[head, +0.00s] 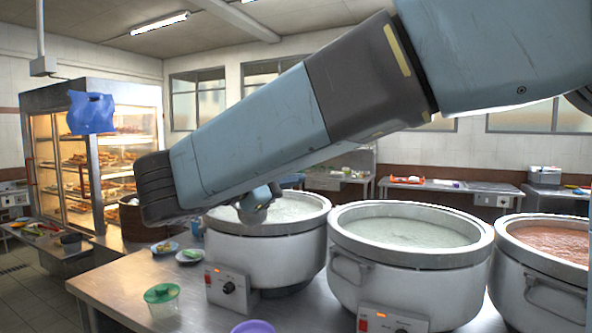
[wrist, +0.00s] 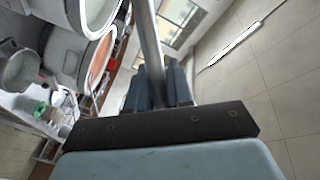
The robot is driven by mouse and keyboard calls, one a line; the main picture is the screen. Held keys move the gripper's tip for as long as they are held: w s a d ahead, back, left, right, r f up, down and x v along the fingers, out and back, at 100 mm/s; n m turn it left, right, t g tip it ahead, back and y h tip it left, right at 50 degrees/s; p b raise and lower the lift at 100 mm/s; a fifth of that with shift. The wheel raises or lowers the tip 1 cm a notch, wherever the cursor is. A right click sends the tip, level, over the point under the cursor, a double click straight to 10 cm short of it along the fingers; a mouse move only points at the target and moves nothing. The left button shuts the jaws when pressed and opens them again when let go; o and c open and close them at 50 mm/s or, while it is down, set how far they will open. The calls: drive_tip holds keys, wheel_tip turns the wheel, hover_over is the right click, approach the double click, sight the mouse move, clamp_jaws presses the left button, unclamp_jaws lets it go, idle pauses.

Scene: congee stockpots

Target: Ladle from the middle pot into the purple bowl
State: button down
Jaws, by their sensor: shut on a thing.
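Three big grey-white stockpots stand in a row on the counter in the head view. The middle pot (head: 400,262) holds pale greenish congee. The left pot (head: 268,249) holds a whitish one and the right pot (head: 545,277) a reddish-brown one. The purple bowl (head: 253,327) shows only its rim at the bottom edge of the head view, in front of the left pot. My gripper (wrist: 157,82) is shut on a grey metal handle (wrist: 148,35), likely the ladle's, in the wrist view. The ladle's cup is not visible. My gripper is not clearly seen in the head view.
My arm crosses above the pots.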

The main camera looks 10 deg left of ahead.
wheel_tip(320, 180, down, 31)
drive_tip(key=shift+f, duration=0.2)
idle(2.2)
drive_tip(key=shift+f, duration=0.1)
drive_tip(key=shift+f, duration=0.6)
drive_tip(key=shift+w+r, duration=0.1)
idle(0.3)
drive_tip(key=shift+w+a+r+n+g, duration=0.15)
drive_tip(key=shift+w+a+r+n, duration=0.15)
drive_tip(key=shift+w+r+n, duration=0.25)
drive_tip(key=shift+w+a+r+n+g, duration=0.2)
drive_tip(key=shift+w+a+r+n, duration=0.15)
drive_tip(key=shift+r, duration=0.45)
drive_tip(key=shift+w+a+r+n+g, duration=0.15)
drive_tip(key=shift+w+a+r+n, duration=0.1)
drive_tip(key=shift+w+r+n, duration=0.3)
drive_tip(key=shift+r, duration=0.1)
drive_tip(key=shift+a+r, duration=0.1)
